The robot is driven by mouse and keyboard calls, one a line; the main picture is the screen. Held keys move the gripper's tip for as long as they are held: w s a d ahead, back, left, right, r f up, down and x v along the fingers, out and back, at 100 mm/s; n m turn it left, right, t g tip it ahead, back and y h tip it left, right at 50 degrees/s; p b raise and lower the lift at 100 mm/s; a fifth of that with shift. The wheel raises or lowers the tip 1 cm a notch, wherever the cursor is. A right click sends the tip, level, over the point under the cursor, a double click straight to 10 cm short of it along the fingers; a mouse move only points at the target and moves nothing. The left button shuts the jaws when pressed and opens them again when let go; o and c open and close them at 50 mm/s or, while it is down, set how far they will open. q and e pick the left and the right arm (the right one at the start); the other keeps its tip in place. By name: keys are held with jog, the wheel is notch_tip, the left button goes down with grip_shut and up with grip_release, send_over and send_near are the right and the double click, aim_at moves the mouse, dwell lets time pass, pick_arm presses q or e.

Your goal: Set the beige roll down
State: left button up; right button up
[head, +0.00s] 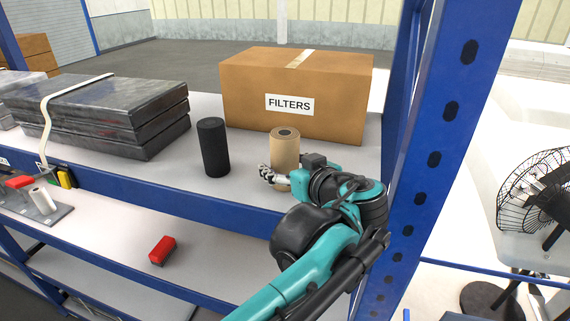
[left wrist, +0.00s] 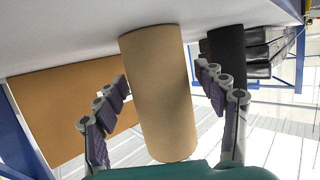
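The beige roll (head: 284,150) stands upright on the upper shelf, in front of the cardboard box. In the left wrist view the beige roll (left wrist: 160,95) lies between the two fingers, with its end at the shelf surface. My left gripper (head: 276,177) is at the roll's lower part in the head view, where the roll hides part of it. In the left wrist view my left gripper (left wrist: 162,74) has its fingers spread on either side of the roll, with a narrow gap at the right finger. My right gripper is not in view.
A black roll (head: 213,147) stands left of the beige one. The box marked FILTERS (head: 340,93) is close behind. Stacked dark panels (head: 120,115) lie at left. A blue rack post (head: 447,130) rises at right. A red block (head: 162,250) lies on the lower shelf.

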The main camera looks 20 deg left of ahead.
pick_arm(q)
jog(key=shift+d+r, duration=0.1)
jog(key=b+v, duration=0.1)
jog(key=v, duration=0.9)
jog(key=shift+s+d+b, duration=0.15)
jog(key=shift+s+b, duration=0.05)
jog(key=shift+b, duration=0.2)
jog(key=shift+s+d+r, duration=0.25)
jog(key=shift+s+d, duration=0.15)
jog(key=shift+s, duration=0.1)
